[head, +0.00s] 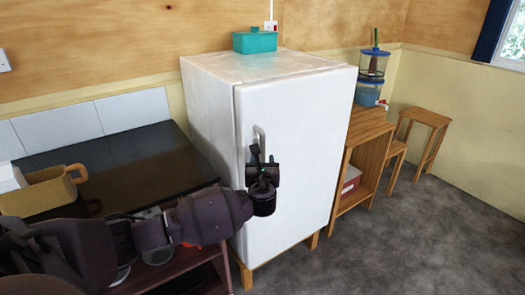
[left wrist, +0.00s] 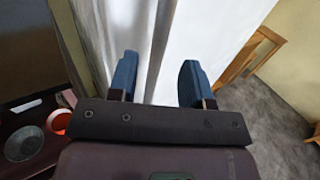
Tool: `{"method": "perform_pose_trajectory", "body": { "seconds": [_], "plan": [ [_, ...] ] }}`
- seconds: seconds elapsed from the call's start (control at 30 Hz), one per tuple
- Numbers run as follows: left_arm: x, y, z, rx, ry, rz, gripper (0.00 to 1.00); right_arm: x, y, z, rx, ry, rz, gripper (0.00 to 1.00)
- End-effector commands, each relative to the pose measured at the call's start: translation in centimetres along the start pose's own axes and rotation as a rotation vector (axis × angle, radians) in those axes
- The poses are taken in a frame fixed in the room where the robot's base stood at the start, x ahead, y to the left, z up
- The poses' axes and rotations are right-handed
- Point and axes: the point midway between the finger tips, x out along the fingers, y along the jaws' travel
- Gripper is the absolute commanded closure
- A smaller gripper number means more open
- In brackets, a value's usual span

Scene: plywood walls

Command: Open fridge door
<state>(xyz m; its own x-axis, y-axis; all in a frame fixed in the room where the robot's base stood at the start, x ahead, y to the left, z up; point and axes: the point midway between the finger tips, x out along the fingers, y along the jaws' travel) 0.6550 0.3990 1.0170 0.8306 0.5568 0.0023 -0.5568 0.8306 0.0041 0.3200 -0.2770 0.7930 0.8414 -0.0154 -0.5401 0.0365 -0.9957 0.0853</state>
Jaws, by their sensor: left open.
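A white fridge (head: 208,105) stands on short wooden legs against the plywood wall. Its door (head: 310,130) looks shut, with a pale upright handle (head: 259,134) near its left edge. My left gripper (head: 263,158) is in front of the door at the handle's lower part and hides some of it. In the left wrist view the gripper (left wrist: 157,77) is open, its two blue fingers apart with the white door surface (left wrist: 218,35) beyond them. I cannot tell whether the fingers touch the handle. My right gripper is not in view.
A dark counter (head: 140,150) with a wooden box (head: 45,190) stands left of the fridge. A teal container (head: 255,41) sits on top of the fridge. A wooden shelf (head: 362,140) and stool (head: 428,118) are to the right. Grey floor (head: 400,240) is clear in front.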

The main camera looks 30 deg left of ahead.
Motion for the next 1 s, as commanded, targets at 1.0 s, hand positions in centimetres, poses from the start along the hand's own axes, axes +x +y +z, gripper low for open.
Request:
{"method": "perform_pose_trajectory", "body": {
  "seconds": [1.0],
  "plan": [
    [7.2,0.0,-0.1,-0.004,0.002,-0.001,0.75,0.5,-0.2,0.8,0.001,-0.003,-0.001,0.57]
  ]
}}
